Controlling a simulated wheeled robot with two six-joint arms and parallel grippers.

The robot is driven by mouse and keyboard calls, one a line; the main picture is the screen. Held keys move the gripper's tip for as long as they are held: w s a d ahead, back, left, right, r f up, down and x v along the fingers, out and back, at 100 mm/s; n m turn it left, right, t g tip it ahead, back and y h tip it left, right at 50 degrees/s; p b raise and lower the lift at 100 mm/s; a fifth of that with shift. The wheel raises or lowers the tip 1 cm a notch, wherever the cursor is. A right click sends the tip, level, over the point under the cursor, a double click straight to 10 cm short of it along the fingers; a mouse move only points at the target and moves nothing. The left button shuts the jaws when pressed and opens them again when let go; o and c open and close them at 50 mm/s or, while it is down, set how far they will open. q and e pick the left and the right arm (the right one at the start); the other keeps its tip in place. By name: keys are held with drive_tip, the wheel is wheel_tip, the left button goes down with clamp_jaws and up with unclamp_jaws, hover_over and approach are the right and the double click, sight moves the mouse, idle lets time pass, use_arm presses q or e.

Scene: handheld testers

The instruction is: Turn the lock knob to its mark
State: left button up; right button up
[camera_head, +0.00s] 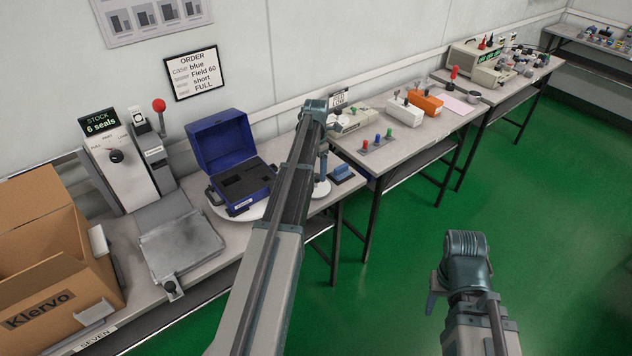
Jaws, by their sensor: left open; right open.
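A pale upright machine (122,178) stands on the bench at the left. It has a round dark knob (116,156) on its face, with small marks around it too small to read. A second dark knob (171,289) sits at the front edge of the flat grey plate (183,240) before the machine. I cannot tell which knob is the lock knob. My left arm crosses the middle of the view, bent over the bench, and hides its own gripper.
An open blue case (222,145) with dark foam sits right of the machine. An open cardboard box (55,262) stands at the left. A red-knobbed lever (159,105) rises beside the machine. An order card (194,73) hangs on the wall. More benches run right.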

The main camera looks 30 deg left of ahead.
use_arm(q)
drive_tip(key=shift+f+b, duration=0.5)
drive_tip(key=shift+f, duration=0.45)
drive_tip(key=shift+c, duration=0.3)
clamp_jaws()
